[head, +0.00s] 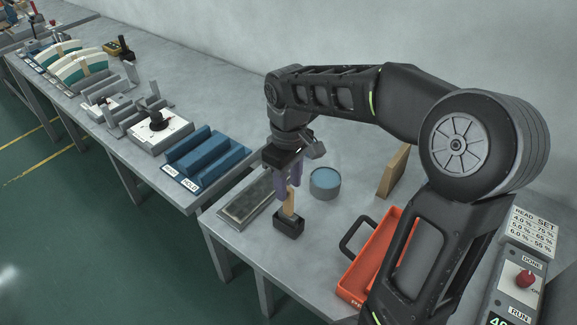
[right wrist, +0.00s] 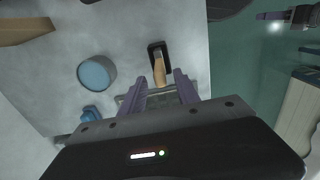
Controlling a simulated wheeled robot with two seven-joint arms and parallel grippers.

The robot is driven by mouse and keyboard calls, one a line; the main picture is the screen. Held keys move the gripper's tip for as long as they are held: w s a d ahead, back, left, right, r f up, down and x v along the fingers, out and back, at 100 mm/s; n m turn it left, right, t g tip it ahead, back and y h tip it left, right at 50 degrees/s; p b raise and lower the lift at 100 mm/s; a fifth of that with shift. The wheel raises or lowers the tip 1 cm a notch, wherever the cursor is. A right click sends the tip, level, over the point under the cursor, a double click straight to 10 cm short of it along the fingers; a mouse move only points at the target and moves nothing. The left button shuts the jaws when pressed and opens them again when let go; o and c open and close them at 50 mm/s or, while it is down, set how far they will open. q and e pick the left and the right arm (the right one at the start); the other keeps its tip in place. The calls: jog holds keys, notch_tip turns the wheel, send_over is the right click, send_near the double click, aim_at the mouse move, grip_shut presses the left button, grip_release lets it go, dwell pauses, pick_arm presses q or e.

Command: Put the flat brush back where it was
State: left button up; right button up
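The flat brush (head: 289,204) stands with its pale wooden handle up in a small black holder (head: 288,224) on the near bench. Its bristle end is hidden in the holder. My right gripper (head: 288,184), with purple fingers, points down just above the handle. In the right wrist view the fingers (right wrist: 157,88) are well apart, with the brush handle (right wrist: 159,74) between or just beyond them and clear space on both sides. The holder (right wrist: 155,52) shows there too. My left gripper (right wrist: 272,16) shows only small at the top right of the right wrist view, its opening unclear.
A round tin with blue contents (head: 324,180) stands right of the gripper. A grey flat tray (head: 240,212) lies to the left. An orange tray (head: 362,278), a wooden board (head: 394,171) and a control box (head: 518,280) are to the right. A blue slotted rack (head: 207,160) is on the adjoining bench.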

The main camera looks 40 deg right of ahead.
notch_tip(320, 180, up, 6)
jog(key=shift+f, duration=0.1)
